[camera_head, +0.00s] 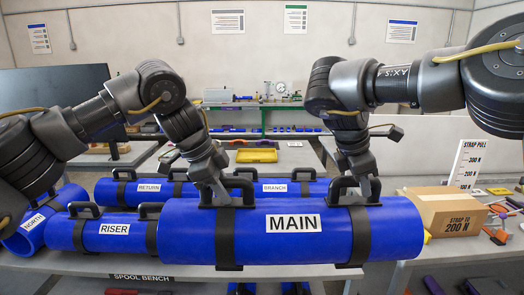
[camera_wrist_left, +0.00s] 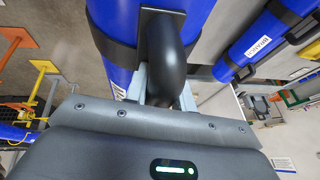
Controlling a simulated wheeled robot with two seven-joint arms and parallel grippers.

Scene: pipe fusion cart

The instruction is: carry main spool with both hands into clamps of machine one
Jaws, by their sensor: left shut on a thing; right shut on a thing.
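The main spool (camera_head: 290,248) is a thick blue pipe labelled MAIN, lying level across the front of the head view, with two black straps and a black handle on each. My left gripper (camera_head: 220,200) is shut on its left handle (camera_head: 247,188). The left wrist view shows the black handle (camera_wrist_left: 165,50) between the fingers (camera_wrist_left: 160,85), with the blue pipe behind it. My right gripper (camera_head: 365,195) is shut on the right handle (camera_head: 338,188). Whether the spool touches the bench is hard to tell. I cannot make out the machine one clamps for certain.
Spools labelled RISER (camera_head: 115,232), NORTH (camera_head: 35,225), RETURN (camera_head: 148,190) and BRANCH (camera_head: 285,188) lie on the spool bench (camera_head: 215,274) left of and behind the main spool. A cardboard box (camera_head: 447,212) stands close to its right end. A green-framed bench (camera_head: 262,106) with equipment stands further back.

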